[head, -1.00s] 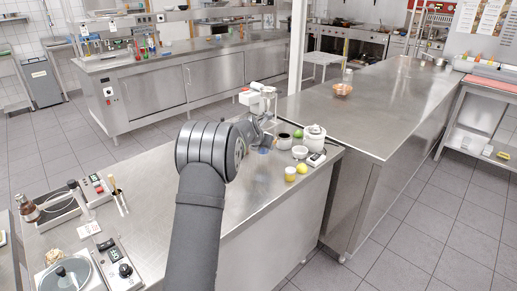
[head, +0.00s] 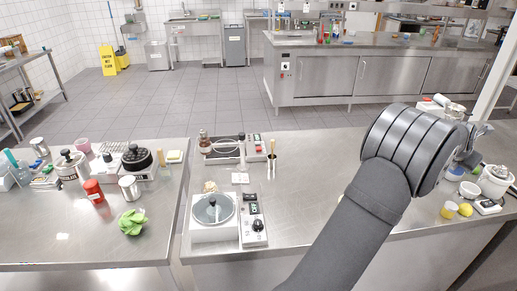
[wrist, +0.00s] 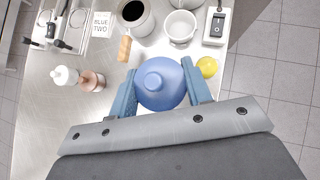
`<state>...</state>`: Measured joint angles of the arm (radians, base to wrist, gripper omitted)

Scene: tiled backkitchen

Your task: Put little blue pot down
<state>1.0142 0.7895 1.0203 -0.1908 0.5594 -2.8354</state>
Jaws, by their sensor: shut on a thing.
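The little blue pot (wrist: 162,88) sits between the two blue fingers of my gripper (wrist: 159,74) in the wrist view, which are shut on its sides. A rounded knob shows on its top. In the head view, a small part of the blue pot (head: 456,172) shows below my gripper (head: 468,158), at the right end of the near steel counter. I cannot tell whether the pot touches the counter or hangs just above it.
Close ahead stand a dark-filled cup (wrist: 136,16), a white bowl (wrist: 180,26) and a switch box (wrist: 217,22). A yellow fruit (wrist: 207,66) is right of the pot. Two small bottles (wrist: 78,77) stand left, with bare steel between. The counter edge is close on the right.

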